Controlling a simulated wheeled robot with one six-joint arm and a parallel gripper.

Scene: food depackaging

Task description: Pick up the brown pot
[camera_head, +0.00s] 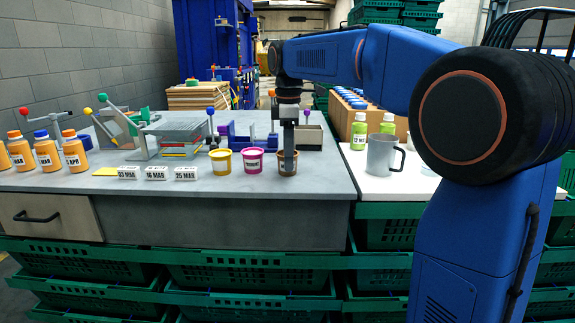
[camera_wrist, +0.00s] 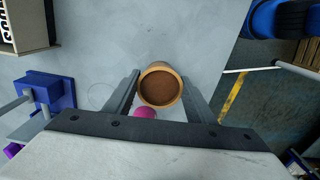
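The brown pot (camera_head: 281,169) is a small round cup standing on the grey worktop, to the right of the magenta pot. In the wrist view its round brown top (camera_wrist: 160,88) with a lighter rim lies between my two fingers. My gripper (camera_head: 289,163) points straight down at the pot, with one finger in front of it and hiding its middle. In the wrist view, my gripper (camera_wrist: 160,92) has one finger on each side of the pot. The fingers are apart, with narrow gaps seeming to show beside the rim; contact lower down is hidden.
The magenta pot (camera_head: 253,161) and yellow pot (camera_head: 221,162) stand close on the left. Date blocks (camera_head: 156,173) and orange bottles (camera_head: 46,152) are farther left. A purple-blue fixture (camera_head: 235,137) stands behind. A grey mug (camera_head: 381,154) and green bottles (camera_head: 359,134) are on the right-hand white table.

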